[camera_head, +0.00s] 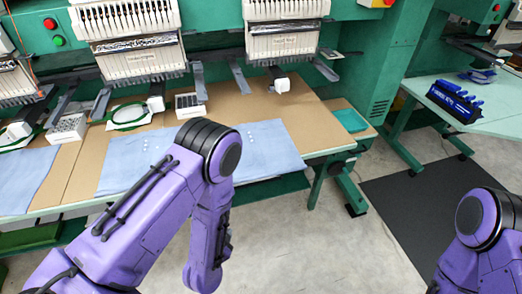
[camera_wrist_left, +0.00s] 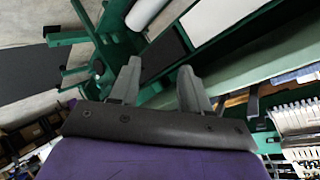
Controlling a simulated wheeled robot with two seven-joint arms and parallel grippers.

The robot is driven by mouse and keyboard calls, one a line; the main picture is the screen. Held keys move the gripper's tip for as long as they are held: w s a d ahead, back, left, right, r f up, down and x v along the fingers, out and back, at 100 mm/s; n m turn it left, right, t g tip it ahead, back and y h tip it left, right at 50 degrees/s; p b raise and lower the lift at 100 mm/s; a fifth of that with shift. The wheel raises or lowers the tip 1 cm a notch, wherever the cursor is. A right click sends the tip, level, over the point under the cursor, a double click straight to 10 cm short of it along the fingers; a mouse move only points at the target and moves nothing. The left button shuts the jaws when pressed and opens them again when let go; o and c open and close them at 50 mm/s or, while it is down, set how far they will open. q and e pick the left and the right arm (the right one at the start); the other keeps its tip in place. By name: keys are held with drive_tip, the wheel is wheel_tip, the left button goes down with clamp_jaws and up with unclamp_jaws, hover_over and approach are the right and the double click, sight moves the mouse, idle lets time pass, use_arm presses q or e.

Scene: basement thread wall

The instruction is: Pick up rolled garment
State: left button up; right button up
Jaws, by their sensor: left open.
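I cannot identify a rolled garment for sure in either view. Flat light-blue cloths lie on the sewing table, one in the middle (camera_head: 125,165) and one to its right (camera_head: 265,150). In the left wrist view a pale rounded thing (camera_wrist_left: 146,13) shows beyond the fingers; I cannot tell what it is. My left gripper (camera_wrist_left: 160,68) is open, its two grey fingers apart with nothing seen between them. In the head view my left forearm points down in front of the table and its gripper does not show. My right gripper is out of view; only its arm shows.
Green embroidery machines with white heads (camera_head: 128,40) stand over the brown tabletop (camera_head: 310,125). A hoop (camera_head: 130,115) and small boxes (camera_head: 190,105) sit there. A side table (camera_head: 495,115) holds a blue rack (camera_head: 455,100). Concrete floor (camera_head: 330,240) is clear beside a dark mat (camera_head: 425,200).

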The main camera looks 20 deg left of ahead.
sight(264, 177)
use_arm(q)
drive_tip(key=w+d+r+m+t+h, duration=0.2)
drive_tip(key=w+d+r+m+t, duration=0.5)
drive_tip(key=w+d+r+m, duration=0.3)
drive_tip(key=shift+m, duration=0.4)
drive_tip(key=w, duration=0.3)
drive_tip(key=w+a+b, duration=0.1)
drive_tip(key=w, duration=0.2)
drive_tip(key=w+f, duration=0.1)
drive_tip(key=w, duration=0.2)
drive_tip(key=shift+w+a+b, duration=0.2)
drive_tip(key=shift+a+b, duration=0.15)
drive_tip(key=shift+a, duration=0.05)
drive_tip(key=shift+s+r, duration=0.1)
clamp_jaws()
